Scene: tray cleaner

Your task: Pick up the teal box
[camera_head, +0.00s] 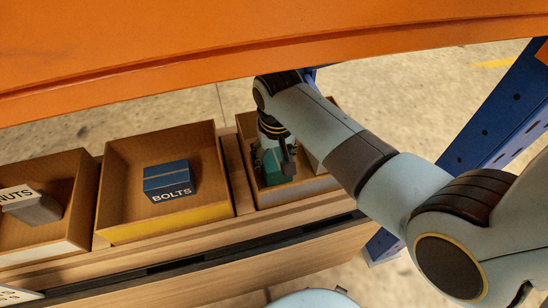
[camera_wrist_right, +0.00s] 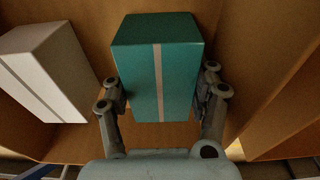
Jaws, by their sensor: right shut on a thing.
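The teal box (camera_head: 272,168) is in the right-hand wooden bin (camera_head: 300,189) in the head view, partly hidden by my right gripper (camera_head: 285,160). In the right wrist view the teal box (camera_wrist_right: 158,70) has a pale stripe down its middle. My right gripper (camera_wrist_right: 162,98) has a finger on each side of the box and is shut on it. I cannot tell whether the box touches the bin floor. My left gripper is not in view.
A white box (camera_wrist_right: 48,70) stands left of the teal box in the same bin. The middle bin (camera_head: 112,180) holds a blue BOLTS box (camera_head: 168,181). The left bin holds a grey NUTS box (camera_head: 34,206). An orange shelf beam (camera_head: 200,50) crosses above; a blue post (camera_head: 500,115) stands right.

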